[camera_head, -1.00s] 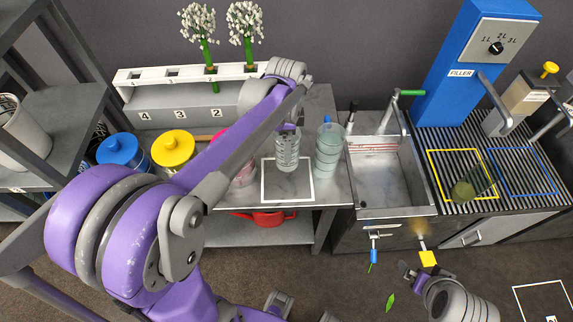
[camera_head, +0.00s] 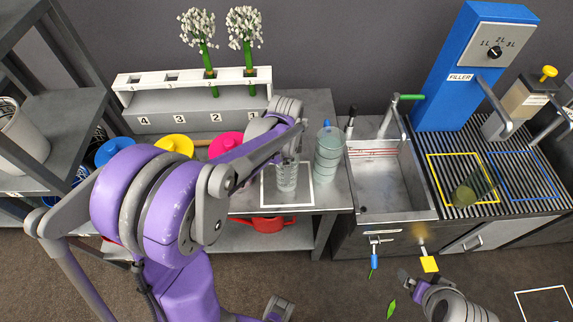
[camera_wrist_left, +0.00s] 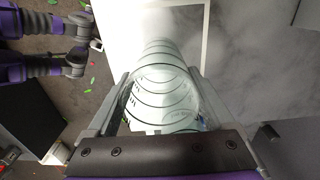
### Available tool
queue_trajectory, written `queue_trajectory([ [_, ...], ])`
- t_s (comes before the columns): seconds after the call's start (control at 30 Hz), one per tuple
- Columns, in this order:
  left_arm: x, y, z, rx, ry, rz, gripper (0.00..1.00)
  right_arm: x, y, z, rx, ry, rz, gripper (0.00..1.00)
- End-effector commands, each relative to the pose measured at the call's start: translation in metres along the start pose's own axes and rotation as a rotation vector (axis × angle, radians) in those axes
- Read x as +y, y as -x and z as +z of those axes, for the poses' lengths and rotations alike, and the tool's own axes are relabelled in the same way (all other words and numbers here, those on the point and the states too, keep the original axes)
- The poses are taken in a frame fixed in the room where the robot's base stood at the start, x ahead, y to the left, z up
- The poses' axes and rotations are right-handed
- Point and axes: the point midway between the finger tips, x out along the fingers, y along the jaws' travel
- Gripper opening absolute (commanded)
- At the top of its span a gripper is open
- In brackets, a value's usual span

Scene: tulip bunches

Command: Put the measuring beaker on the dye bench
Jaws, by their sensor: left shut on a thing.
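The measuring beaker (camera_head: 286,177) is clear with dark rings. It is upright inside a white square outline (camera_head: 288,207) on the grey dye bench (camera_head: 333,195). My left gripper (camera_head: 290,158) is shut on its upper part from above. In the left wrist view, the beaker (camera_wrist_left: 165,90) sits between the two fingers, with the white outline beyond it. I cannot tell whether its base touches the bench top. My right gripper (camera_head: 408,278) is low at the bottom right, away from the bench; its jaws are too small to read.
A rack with two white flowers (camera_head: 195,85) is behind. A sink (camera_head: 388,190) is right; a red watering can (camera_head: 262,224) is below.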

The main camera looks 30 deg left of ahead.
Motion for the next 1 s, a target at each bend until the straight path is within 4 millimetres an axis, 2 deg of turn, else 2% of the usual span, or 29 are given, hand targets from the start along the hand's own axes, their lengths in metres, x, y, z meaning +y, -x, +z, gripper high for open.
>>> queue_trajectory([
  [0.03,0.000,-0.003,0.000,0.000,0.000,0.001,0.89,0.000,-0.002,0.002,-0.001,0.000,0.000,1.00],
  [0.1,0.000,-0.002,0.000,0.000,0.000,0.000,1.00,0.000,-0.001,0.001,-0.001,0.000,0.000,1.00],
  [0.33,0.000,-0.001,0.000,0.000,0.000,0.000,1.00,0.000,-0.001,0.001,0.000,0.000,0.000,1.00],
  [0.47,0.000,0.008,0.000,0.000,0.000,0.000,1.00,0.000,0.002,-0.002,0.002,0.000,0.000,1.00],
  [0.57,0.000,0.024,0.000,0.000,0.000,0.000,1.00,0.000,0.004,-0.004,0.003,0.000,0.000,1.00],
  [0.8,0.000,0.077,0.000,0.000,0.000,0.000,1.00,0.000,0.009,-0.008,0.007,0.000,0.000,1.00],
  [1.0,0.000,0.110,0.000,0.000,0.000,0.000,1.00,0.000,0.011,-0.011,0.009,0.000,0.000,1.00],
])
